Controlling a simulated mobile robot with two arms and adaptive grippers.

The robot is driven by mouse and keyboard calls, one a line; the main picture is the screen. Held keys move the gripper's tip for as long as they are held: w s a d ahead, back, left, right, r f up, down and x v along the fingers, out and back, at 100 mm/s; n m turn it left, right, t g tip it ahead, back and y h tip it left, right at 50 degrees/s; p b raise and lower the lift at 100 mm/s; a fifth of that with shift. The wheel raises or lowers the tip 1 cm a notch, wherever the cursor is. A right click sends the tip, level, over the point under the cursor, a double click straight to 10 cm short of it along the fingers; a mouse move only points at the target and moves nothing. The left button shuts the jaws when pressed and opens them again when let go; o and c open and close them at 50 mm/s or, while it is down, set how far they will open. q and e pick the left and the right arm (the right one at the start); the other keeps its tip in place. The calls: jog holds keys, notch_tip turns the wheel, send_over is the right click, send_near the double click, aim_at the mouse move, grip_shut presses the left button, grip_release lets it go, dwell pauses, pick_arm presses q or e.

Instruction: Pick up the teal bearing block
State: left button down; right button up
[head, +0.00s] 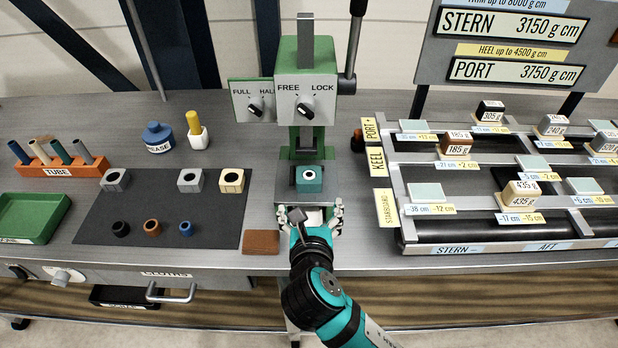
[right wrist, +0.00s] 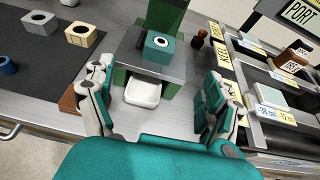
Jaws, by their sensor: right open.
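The teal bearing block (head: 309,179), a small cube with a dark round bore ringed in white, sits on the bed of the green press (head: 306,115). In the right wrist view the block (right wrist: 158,47) is ahead of my fingers, near the top middle. My right gripper (head: 311,212) is open and empty, in front of the press on the near side of the block. Its fingers (right wrist: 159,80) are spread wide to either side and do not touch the block. My left gripper is not in view.
A small white tray (right wrist: 143,92) sits low at the press front, between my fingers. A brown pad (head: 261,242) lies left of my right gripper. Grey and cream blocks stand on the dark mat (head: 150,215). The pontoon rack (head: 400,205) stands close on the right.

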jog(key=p, duration=0.1)
send_near(309, 176)
jog(key=x, duration=0.4)
jog(key=shift+w+f, duration=0.1)
jog(key=shift+f, duration=0.2)
jog(key=shift+p+x, duration=0.6)
jog(key=shift+x, duration=2.05)
jog(key=c, duration=1.6)
jog(key=shift+r, duration=0.1)
jog(key=shift+c, duration=0.2)
jog(key=shift+r, duration=0.1)
